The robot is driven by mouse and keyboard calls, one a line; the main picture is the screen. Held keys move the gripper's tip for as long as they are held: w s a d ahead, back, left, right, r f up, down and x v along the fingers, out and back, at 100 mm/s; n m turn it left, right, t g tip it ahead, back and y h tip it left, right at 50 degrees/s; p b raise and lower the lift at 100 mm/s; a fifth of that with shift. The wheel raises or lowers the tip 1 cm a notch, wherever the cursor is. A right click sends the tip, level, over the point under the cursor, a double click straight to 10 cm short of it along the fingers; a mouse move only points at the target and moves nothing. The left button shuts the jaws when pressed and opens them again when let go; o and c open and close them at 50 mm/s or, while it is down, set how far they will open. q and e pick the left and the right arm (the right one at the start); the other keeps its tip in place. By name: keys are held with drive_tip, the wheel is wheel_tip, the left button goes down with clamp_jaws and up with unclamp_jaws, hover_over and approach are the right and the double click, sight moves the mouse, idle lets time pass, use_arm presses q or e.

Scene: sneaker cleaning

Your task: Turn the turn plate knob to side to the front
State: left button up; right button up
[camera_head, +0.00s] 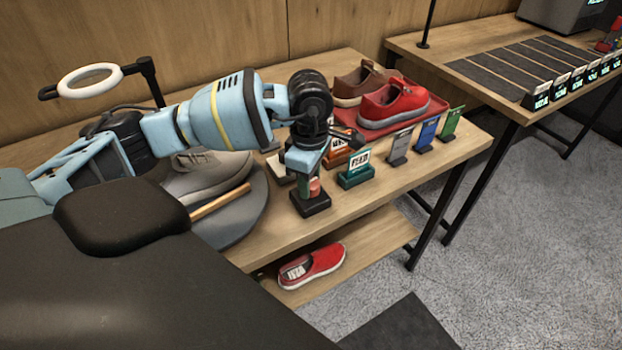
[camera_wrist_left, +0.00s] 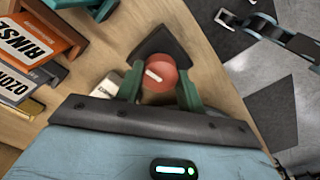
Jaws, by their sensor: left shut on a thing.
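The turn plate knob is a round red knob with a white mark, on a small black base at the table's front edge. The knob shows in the head view (camera_head: 315,187) and in the left wrist view (camera_wrist_left: 161,72), where the white mark lies slanted. My left gripper (camera_head: 309,185) comes down over it from above. Its green fingers sit on both sides of the knob, shut on it. The grey round turn plate (camera_head: 252,216) is to the left, with a grey sneaker (camera_head: 206,176) and a wooden-handled tool on it.
Small labelled stands, such as the green one (camera_head: 356,170), stand right of the knob. A red tray (camera_head: 352,137) with a brown shoe and a red shoe is behind them. A red slip-on (camera_head: 311,267) lies on the lower shelf. A ring lamp (camera_head: 90,79) stands back left.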

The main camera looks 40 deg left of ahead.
use_arm(q)
drive_tip(key=shift+m, duration=0.9)
drive_tip(key=o, duration=1)
wheel_tip(320, 180, up, 8)
drive_tip(key=shift+f, duration=0.1)
